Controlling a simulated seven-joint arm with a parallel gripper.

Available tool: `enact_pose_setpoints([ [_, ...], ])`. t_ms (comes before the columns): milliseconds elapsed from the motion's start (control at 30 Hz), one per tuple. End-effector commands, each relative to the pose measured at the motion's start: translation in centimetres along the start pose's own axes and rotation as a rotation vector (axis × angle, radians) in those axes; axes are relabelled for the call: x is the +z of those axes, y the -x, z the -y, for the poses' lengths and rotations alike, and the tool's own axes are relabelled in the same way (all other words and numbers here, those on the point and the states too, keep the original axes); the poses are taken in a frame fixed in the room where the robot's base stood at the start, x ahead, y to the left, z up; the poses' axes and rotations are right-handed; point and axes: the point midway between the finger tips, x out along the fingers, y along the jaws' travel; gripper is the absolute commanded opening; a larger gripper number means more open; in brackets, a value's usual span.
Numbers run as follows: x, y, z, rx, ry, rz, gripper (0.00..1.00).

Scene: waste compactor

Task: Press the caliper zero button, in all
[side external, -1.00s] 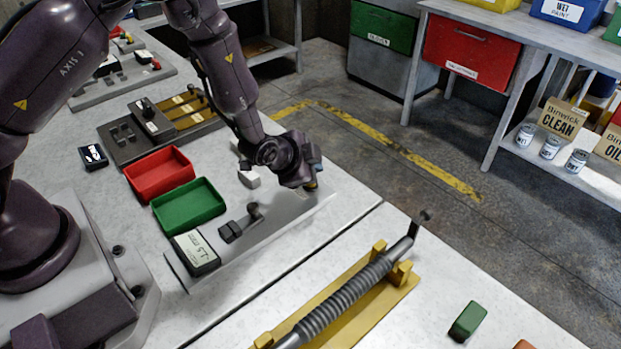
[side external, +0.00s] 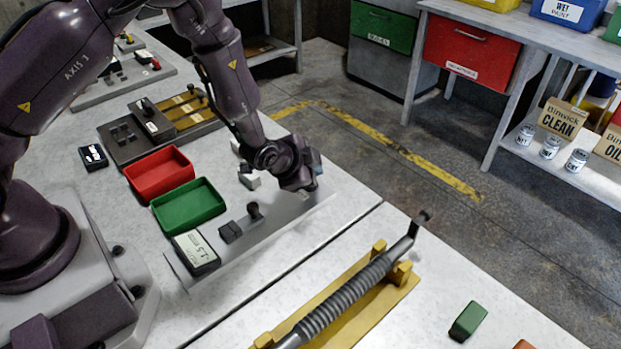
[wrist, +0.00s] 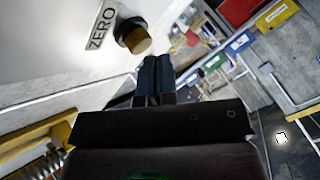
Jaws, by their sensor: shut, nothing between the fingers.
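In the wrist view, a ZERO label (wrist: 102,26) sits on a pale surface, with a round black button with a yellow end (wrist: 136,38) beside it. My gripper (wrist: 153,62) has its two dark fingers together and empty. Its tips appear just below and right of the button's yellow end; I cannot tell whether they touch it. In the side view, my wrist is over the far end of the grey caliper plate (side external: 275,222) and hides the button and fingertips. A display block (side external: 196,251) is at the plate's near end, and dark jaws (side external: 231,232) stand on it.
A green tray (side external: 188,205) and a red tray (side external: 158,172) sit left of the plate. A ribbed grey rod (side external: 345,292) lies in a yellow cradle to the right. A small white block (side external: 249,180) is close to my wrist. Floor lies beyond the bench edge.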

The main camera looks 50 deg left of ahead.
Motion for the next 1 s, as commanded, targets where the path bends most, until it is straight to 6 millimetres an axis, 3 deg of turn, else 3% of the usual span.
enact_pose_setpoints([
  [1000,0.53,-0.66,-0.50,0.001,0.000,0.002,0.00],
])
